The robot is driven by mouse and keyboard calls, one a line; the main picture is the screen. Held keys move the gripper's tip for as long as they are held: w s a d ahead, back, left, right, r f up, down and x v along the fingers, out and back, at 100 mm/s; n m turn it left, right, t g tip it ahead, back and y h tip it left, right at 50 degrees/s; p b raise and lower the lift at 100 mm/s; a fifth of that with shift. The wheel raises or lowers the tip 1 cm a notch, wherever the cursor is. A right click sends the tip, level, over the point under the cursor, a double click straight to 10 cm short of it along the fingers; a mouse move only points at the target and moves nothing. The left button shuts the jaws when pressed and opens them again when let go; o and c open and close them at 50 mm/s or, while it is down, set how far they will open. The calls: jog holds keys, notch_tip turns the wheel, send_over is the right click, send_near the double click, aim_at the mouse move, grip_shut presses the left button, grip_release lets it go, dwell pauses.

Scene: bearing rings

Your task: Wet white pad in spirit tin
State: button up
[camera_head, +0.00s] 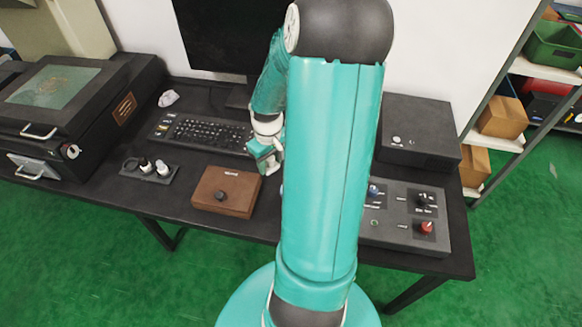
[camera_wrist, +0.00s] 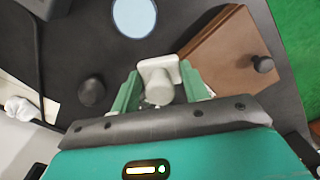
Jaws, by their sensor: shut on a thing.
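My gripper (camera_wrist: 158,90) is shut on the white pad (camera_wrist: 157,72), a white block with a rounded stub, held between its green fingers. In the head view my gripper (camera_head: 268,163) hangs over the desk, behind and right of the brown box; the pad is too small there to make out. A pale blue disc (camera_wrist: 134,17), which looks like the open top of the spirit tin, lies at the top of the wrist view, apart from the pad. In the head view my arm mostly or wholly hides the tin.
A brown box (camera_head: 227,192) with a dark knob stands near the desk's front edge. A keyboard (camera_head: 203,132), a small tray with knobs (camera_head: 150,170) and a crumpled white piece (camera_head: 168,98) lie left. A control panel (camera_head: 405,215) and black box (camera_head: 419,132) stand right.

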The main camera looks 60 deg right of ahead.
jog(key=s+d, duration=0.1)
jog(key=s, duration=0.5)
jog(key=shift+s+d+f, duration=0.1)
jog(key=shift+f, duration=1.45)
jog(key=shift+s+d+f, duration=0.1)
jog(key=shift+f, duration=1.4)
jog(key=shift+f, duration=0.6)
jog(key=shift+r, duration=0.1)
notch_tip(320, 180, up, 7)
dwell(0.3)
